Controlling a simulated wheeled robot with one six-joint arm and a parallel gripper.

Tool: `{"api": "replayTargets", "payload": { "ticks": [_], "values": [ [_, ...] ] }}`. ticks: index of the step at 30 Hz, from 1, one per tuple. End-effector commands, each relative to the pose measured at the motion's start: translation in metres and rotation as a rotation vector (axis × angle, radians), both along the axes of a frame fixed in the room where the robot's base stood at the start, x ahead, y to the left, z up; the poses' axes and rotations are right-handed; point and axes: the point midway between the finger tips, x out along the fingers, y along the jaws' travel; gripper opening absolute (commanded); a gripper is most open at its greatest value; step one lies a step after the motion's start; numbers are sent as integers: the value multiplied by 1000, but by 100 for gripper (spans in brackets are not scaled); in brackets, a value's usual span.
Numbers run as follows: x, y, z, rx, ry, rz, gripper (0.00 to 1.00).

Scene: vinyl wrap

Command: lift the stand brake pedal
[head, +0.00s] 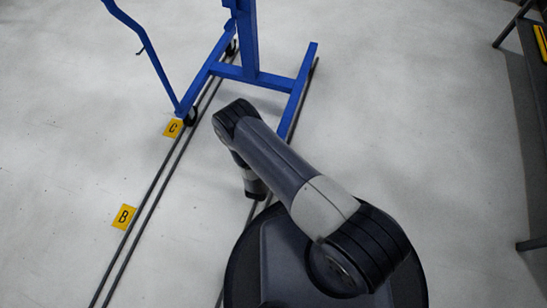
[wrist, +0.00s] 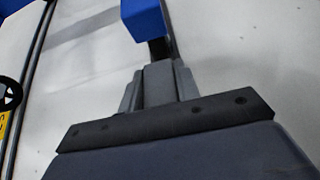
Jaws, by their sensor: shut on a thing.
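The blue stand (head: 248,70) stands upright on wheels on the floor rails in the head view. In the wrist view, the end of a blue beam (wrist: 145,18) is at the top, with a dark pedal bar (wrist: 160,50) below it. My gripper (wrist: 157,78) is shut on this pedal bar, its grey fingers close together around it. The fingers hide the pedal's lower part. In the head view my own arm hides the gripper and pedal, so I cannot tell the pedal's height there.
Dark floor rails (head: 150,205) run under the stand. Yellow floor marker B (head: 124,217) and marker C (head: 173,128) lie beside the left rails. A dark bench (head: 535,80) stands at the right edge. The pale floor between is clear.

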Motion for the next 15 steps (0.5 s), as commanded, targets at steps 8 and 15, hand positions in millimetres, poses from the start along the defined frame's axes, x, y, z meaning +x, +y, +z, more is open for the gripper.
{"api": "replayTargets", "payload": {
  "ticks": [8, 15],
  "values": [
    [0, 0, 0, 0, 3, 1, 8],
    [0, 0, 0, 0, 2, 1, 46]
  ]
}}
